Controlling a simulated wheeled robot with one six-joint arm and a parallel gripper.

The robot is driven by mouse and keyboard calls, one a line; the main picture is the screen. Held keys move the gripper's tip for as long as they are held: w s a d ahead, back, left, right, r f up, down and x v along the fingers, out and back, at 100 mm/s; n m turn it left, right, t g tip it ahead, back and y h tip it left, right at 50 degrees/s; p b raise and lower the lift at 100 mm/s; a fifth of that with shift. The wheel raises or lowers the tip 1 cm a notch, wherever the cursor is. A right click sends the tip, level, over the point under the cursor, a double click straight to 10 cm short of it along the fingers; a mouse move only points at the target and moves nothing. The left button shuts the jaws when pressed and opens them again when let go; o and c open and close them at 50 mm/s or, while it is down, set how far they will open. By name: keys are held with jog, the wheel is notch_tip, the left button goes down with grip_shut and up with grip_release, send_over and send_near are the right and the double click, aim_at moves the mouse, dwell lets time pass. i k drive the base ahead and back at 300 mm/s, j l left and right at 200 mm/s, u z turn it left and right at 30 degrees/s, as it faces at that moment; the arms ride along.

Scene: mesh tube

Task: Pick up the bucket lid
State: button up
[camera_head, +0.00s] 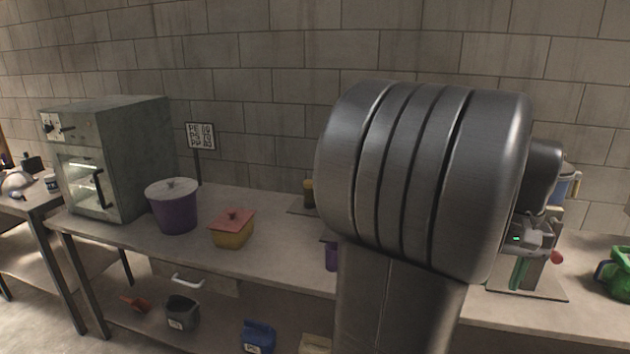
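A purple bucket (175,212) stands on the workbench at the left, just right of the oven. A pale grey round lid (170,187) with a small knob lies on top of it. My large dark arm links fill the middle and right of the view. What looks like my gripper (528,236), a grey part with a small green light, shows partly behind the arm at the right. It is far from the bucket and lid. Its fingers are too hidden to tell open from shut.
A yellow box with a red lid (232,229) stands right of the bucket. A grey-green oven (108,155) stands close on its left. A sign (200,137) stands behind. A green object (615,272) sits at the far right. The lower shelf holds several containers.

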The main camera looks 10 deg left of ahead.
aim_at(168, 189)
jog(key=i+j+u, duration=0.3)
jog(key=i+j, duration=0.35)
jog(key=j, duration=0.65)
jog(key=i+j+u, duration=0.25)
jog(key=i+j, duration=0.55)
jog(key=j, duration=0.35)
jog(key=i+j+u, duration=0.3)
jog(key=i+j, duration=0.6)
jog(key=j, duration=0.1)
